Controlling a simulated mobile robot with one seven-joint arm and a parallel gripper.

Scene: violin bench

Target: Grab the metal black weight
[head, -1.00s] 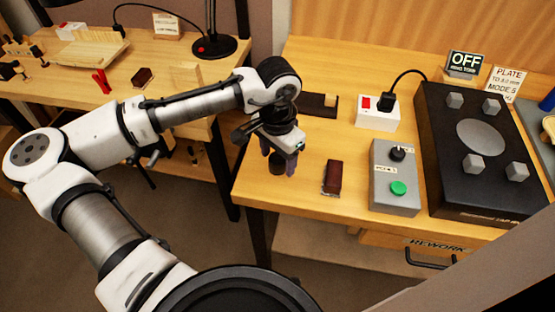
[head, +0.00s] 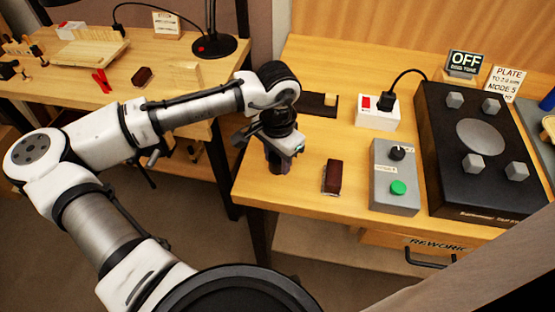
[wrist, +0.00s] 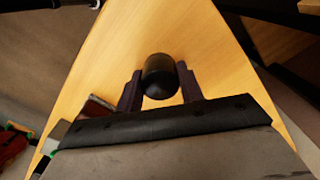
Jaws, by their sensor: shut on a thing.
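The black metal weight (wrist: 160,72) is a short dark cylinder with a rounded end, seen in the wrist view between the two fingers of my gripper (wrist: 160,90). The fingers are shut on it, one on each side. In the head view my gripper (head: 278,164) is low over the left front part of the right-hand bench. There the weight is mostly hidden by the gripper and hard to tell apart from it.
A dark brown block (head: 332,177) lies just right of my gripper. Beyond it are a grey control box (head: 394,178) with a green button and a large black plate machine (head: 480,150). A white switch box (head: 378,113) stands behind. The bench's left edge is close.

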